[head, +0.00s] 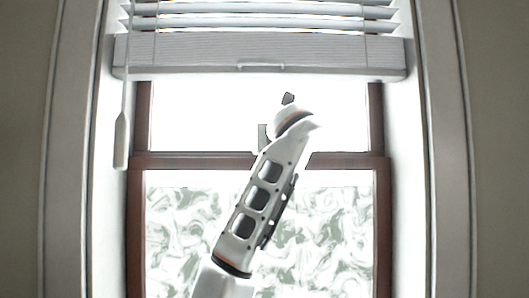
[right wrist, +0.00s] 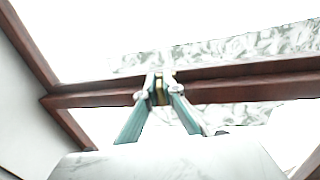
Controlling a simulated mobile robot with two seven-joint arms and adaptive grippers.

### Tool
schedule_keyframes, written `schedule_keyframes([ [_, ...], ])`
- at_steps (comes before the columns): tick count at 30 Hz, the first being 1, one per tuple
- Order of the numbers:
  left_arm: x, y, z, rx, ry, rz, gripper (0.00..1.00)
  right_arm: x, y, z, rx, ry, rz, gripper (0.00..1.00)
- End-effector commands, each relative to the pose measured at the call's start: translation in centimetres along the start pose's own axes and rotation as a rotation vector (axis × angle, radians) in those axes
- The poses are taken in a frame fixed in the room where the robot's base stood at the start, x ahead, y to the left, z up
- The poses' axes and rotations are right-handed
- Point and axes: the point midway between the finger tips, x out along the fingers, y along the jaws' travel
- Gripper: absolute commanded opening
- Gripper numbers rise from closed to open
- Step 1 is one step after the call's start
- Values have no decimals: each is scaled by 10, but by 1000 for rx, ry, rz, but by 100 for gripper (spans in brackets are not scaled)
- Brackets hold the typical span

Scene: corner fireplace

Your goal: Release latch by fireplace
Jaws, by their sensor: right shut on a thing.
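The window latch (right wrist: 161,97) is a small dark and brass-coloured piece on the brown middle rail in the right wrist view. My right gripper (right wrist: 159,86) has its two green-grey fingers closing together on it at the rail. In the head view my right arm reaches up in front of the window, and its wrist hides the latch and most of the gripper. My left gripper is in neither view.
The brown-framed window (head: 151,162) has a patterned lower pane (head: 335,235). A white blind (head: 180,58) hangs across the top, with a wand (head: 121,140) at left. White casing borders both sides. No fireplace shows.

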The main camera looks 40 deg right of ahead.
Motion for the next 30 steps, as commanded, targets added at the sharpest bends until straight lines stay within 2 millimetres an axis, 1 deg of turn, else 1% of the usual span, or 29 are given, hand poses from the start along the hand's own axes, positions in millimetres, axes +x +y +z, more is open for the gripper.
schedule_keyframes([
  [1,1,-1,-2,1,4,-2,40,1,3,-2,-5,3,-29,0],
  [6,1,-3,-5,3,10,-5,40,1,6,0,-3,2,-124,0],
  [12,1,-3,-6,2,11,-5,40,1,8,0,-1,2,-194,0],
  [28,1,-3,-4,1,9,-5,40,2,9,0,0,2,-219,0],
  [29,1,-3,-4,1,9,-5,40,2,9,0,0,2,-219,15],
  [30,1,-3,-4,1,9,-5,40,2,9,0,0,2,-219,24],
])
